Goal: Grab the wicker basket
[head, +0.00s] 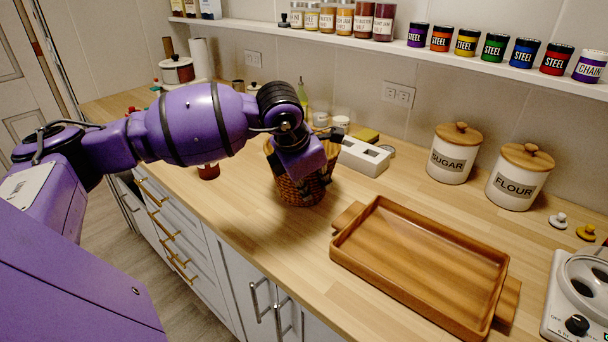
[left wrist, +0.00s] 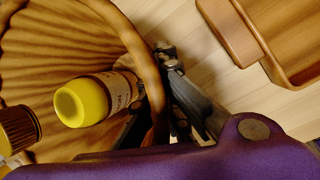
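The brown wicker basket (head: 301,191) stands on the wooden counter beneath my left gripper (head: 303,172). The gripper and forearm hide much of its top. In the left wrist view the basket (left wrist: 75,28) fills the left side, with its rim curving down the middle. My left gripper (left wrist: 165,95) straddles this rim, one dark finger inside and one outside. Whether the fingers press on the rim is not clear. Inside the basket lie a jar with a yellow lid (left wrist: 82,103) and one with a gold-brown lid (left wrist: 18,130). My right gripper is not in view.
A wooden tray (head: 345,242) lies right of the basket, and a white box (head: 364,157) sits close behind it. Sugar (head: 453,154) and flour (head: 519,177) canisters stand at the back right. A white appliance (head: 580,295) is at the right edge. A jar shelf (head: 440,56) runs above.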

